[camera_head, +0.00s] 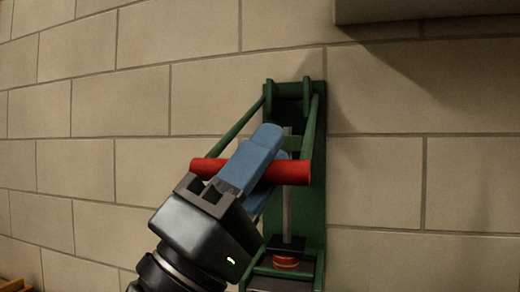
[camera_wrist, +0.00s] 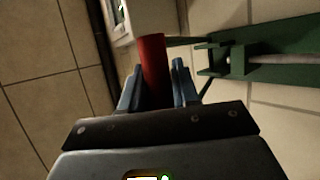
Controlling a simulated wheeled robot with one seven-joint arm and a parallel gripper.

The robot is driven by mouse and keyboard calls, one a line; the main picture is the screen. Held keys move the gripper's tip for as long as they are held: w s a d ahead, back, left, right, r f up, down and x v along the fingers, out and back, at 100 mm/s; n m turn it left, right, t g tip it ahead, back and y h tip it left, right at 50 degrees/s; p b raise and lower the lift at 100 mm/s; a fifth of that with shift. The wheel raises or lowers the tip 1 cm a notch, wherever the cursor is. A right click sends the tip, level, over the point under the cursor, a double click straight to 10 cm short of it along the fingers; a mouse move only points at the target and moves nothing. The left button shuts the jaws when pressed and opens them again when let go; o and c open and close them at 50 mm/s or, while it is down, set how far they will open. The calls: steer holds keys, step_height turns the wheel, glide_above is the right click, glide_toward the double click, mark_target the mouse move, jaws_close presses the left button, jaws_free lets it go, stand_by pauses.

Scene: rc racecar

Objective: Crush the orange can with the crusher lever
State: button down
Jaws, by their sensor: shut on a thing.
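The green can crusher (camera_head: 310,225) is mounted on the tiled wall. Its red lever handle (camera_head: 298,172) lies nearly level across the front, joined to green side arms. My gripper (camera_head: 264,148) is shut on the handle, with its blue fingers around the bar left of its middle. In the wrist view the handle (camera_wrist: 154,60) sits between the two fingers (camera_wrist: 157,80). The orange can (camera_head: 286,262) shows as a thin orange-red piece under the black press plate (camera_head: 287,244), low in the crusher. Most of it is hidden by the crusher's front parts.
A pale box-like edge (camera_head: 430,10) juts from the wall at the upper right. The tiled wall (camera_head: 120,100) is bare left of the crusher. A small wooden edge (camera_head: 15,284) shows at the lower left.

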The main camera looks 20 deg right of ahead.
steer(key=shift+w+d+f+b, duration=0.15)
steer(key=shift+w+f+b, duration=0.1)
steer(key=shift+f, duration=0.35)
steer(key=shift+w+d+f+b, duration=0.2)
steer(key=shift+f+b, duration=0.1)
steer(key=shift+f, duration=0.25)
steer(key=shift+w+d+f+b, duration=0.15)
steer(key=shift+w+f+b, duration=0.1)
steer(key=shift+f, duration=0.35)
steer(key=c, duration=0.9)
jaws_free()
steer(key=shift+r, duration=0.1)
steer(key=shift+p+v, duration=0.65)
steer(key=shift+v, duration=3.3)
steer(key=shift+c, duration=0.4)
